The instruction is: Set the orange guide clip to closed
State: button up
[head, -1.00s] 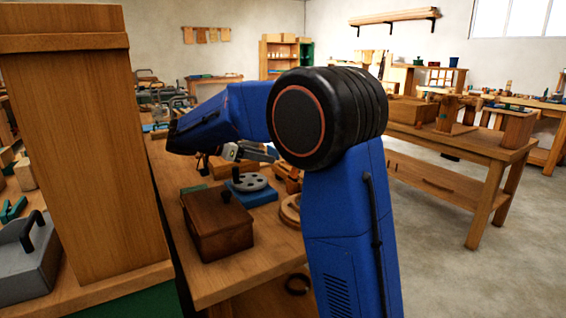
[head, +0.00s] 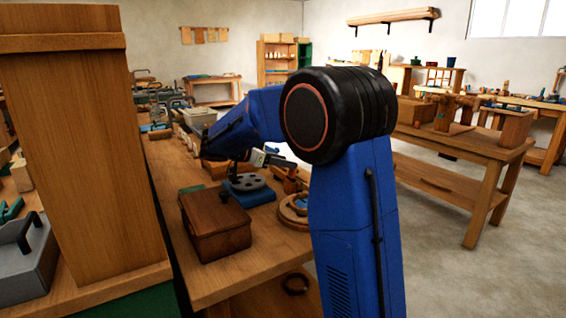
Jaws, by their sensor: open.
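My gripper (head: 279,160), grey and dark, is at the end of my blue arm, above the workbench and just over a blue base with a grey disc (head: 247,183). Its jaws are open and small in the picture; I see nothing between them. I cannot pick out the orange guide clip for sure. A small orange-brown piece (head: 291,183) stands right of the grey disc, below the jaws, partly beside my arm. I cannot tell if it is the clip or how it is set.
A brown lidded wooden box (head: 216,226) stands near the front of the workbench (head: 222,277). A round wooden ring (head: 293,211) lies right of it, partly behind my arm. A tall wooden panel (head: 83,150) blocks the left. Open floor lies at right.

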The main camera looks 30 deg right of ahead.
grip_shut()
